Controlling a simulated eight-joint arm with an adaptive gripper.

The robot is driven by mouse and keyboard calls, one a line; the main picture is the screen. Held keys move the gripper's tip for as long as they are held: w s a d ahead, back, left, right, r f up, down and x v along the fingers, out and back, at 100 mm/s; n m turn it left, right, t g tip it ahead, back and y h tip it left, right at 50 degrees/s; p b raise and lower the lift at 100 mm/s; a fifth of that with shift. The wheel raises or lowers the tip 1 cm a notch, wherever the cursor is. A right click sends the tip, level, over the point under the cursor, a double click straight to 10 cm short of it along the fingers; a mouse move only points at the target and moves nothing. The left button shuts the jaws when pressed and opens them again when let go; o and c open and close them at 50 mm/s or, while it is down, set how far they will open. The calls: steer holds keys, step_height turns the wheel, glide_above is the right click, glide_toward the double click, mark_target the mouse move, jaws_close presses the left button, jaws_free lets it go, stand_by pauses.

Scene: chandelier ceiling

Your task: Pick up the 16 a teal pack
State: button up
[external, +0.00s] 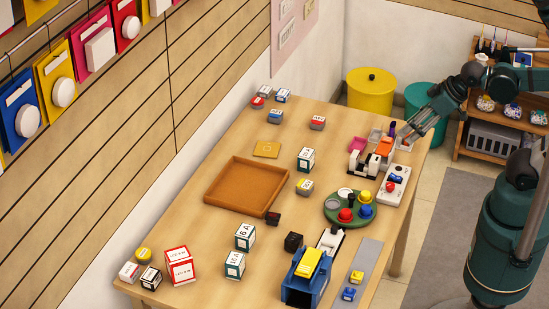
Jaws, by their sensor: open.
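White packs with teal edges stand on the wooden table. One teal pack (245,238) with a large "6 A"-like marking stands at the front middle. A second teal pack (235,265) stands just in front of it, and its print looks like "16 A". A third teal-edged pack (306,159) stands farther back, right of the tray; its print is too small to read. My gripper (409,137) is open above the table's far right edge, well away from all three packs. I see nothing between its fingers.
An empty brown tray (211,202) lies left of centre. A larger red-edged box (180,266) stands front left.

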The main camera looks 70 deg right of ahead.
steer(key=shift+r, duration=0.1)
steer(key=w+a+r+n+g+y+p, duration=0.15)
steer(key=w+a+r+n, duration=0.25)
steer(key=w+a, duration=0.45)
steer(key=w+a+r+n+g+h+p, duration=0.15)
steer(key=w+a+r+n+p, duration=0.35)
steer(key=w, duration=0.6)
steer(key=n+g+p, duration=0.4)
steer(key=n, duration=0.6)
glide_above(235, 257)
steer(key=f, duration=2.2)
steer(key=shift+w+d+f, duration=0.1)
steer(key=shift+d+f, duration=0.2)
steer(key=shift+d, duration=0.05)
steer(key=shift+a+f, duration=0.4)
steer(key=shift+f, duration=0.05)
